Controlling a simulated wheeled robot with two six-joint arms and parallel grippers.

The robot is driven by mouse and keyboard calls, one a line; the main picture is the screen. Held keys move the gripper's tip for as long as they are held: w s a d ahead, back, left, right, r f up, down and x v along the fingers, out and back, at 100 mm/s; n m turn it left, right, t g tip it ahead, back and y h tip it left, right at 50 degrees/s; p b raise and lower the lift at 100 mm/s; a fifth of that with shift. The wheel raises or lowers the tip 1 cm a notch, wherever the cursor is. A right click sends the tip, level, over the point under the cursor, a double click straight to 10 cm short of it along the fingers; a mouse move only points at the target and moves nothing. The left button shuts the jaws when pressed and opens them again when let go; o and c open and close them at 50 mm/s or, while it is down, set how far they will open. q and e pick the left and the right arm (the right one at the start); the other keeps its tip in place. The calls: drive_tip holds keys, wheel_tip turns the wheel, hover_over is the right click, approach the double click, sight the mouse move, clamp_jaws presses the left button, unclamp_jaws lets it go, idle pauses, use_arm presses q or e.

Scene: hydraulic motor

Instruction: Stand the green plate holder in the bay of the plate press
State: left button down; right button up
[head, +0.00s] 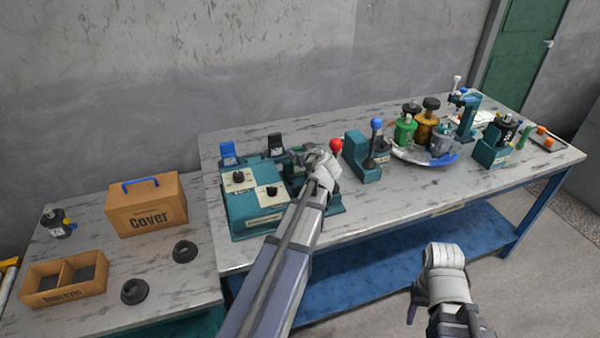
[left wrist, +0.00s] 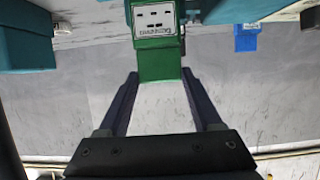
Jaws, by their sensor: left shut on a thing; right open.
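The green plate holder (left wrist: 160,65), a small block with a white label, sits between the fingers of my left gripper (left wrist: 158,82) in the left wrist view. In the head view my left gripper (head: 300,157) is over the teal equipment at the left end of the main table, and hides most of the holder. A teal machine with a red-knobbed lever (head: 336,145) is partly hidden behind my left arm. I cannot tell whether it is the plate press, and no bay shows clearly. My right gripper (head: 438,308) is open and empty in front of the table.
A teal control box (head: 250,212) has a blue holder (head: 227,153) and a black holder (head: 275,143) behind it. A blue-knobbed lever device (head: 362,160) stands to the right, then a plate (head: 425,158) with coloured bottles. A cardboard cover box (head: 147,205) is on the side table.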

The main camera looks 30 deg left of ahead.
use_arm(q)
drive_tip(key=shift+f+b, duration=2.15)
drive_tip(key=shift+f, duration=0.15)
drive_tip(key=shift+f, duration=0.15)
drive_tip(key=shift+c, duration=0.3)
unclamp_jaws()
drive_tip(key=shift+s+d+r, duration=0.1)
drive_tip(key=shift+r, duration=0.2)
drive_tip(key=p+v, duration=0.4)
drive_tip(key=v, duration=0.7)
drive_tip(key=shift+s+d+p, duration=0.25)
drive_tip(key=shift+p, duration=0.1)
